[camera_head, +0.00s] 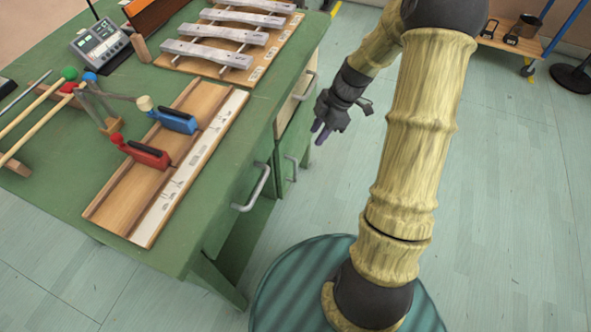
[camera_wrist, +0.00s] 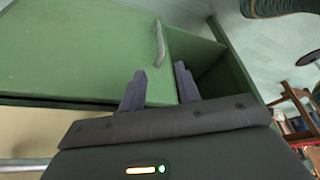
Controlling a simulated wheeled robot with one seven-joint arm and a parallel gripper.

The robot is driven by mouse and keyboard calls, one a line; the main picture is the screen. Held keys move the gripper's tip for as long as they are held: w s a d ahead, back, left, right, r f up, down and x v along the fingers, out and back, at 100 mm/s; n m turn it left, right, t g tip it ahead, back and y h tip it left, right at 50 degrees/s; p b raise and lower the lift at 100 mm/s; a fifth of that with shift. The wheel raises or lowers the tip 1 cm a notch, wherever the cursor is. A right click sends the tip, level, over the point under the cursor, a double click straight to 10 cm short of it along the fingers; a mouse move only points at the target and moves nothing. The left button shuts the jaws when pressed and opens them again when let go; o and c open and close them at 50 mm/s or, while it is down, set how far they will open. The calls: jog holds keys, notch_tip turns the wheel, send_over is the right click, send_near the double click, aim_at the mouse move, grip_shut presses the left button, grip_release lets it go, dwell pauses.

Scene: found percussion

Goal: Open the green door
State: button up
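The green door (camera_head: 285,147) is on the front of the green workbench, with a grey handle (camera_head: 291,170) on it. It looks shut. In the wrist view a green panel that looks like this door (camera_wrist: 80,50) fills the upper left, with a grey handle (camera_wrist: 160,43) near its right edge. My gripper (camera_head: 319,132) is in front of the bench, to the right of the door. In the wrist view my gripper's two dark fingers (camera_wrist: 160,82) are apart with nothing between them. The handle lies beyond the fingertips, not touching them.
Another handle (camera_head: 252,190) is on the bench's nearer front. An open recess (camera_wrist: 205,65) lies right of the panel. Percussion bars (camera_head: 215,50) and a wooden board (camera_head: 165,165) with red and blue clamps lie on top.

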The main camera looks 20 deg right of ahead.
jog(key=b, duration=0.6)
send_over(295, 180)
jog(key=f, duration=1.6)
jog(key=shift+w+d, duration=0.15)
jog(key=shift+w, duration=0.15)
grip_shut()
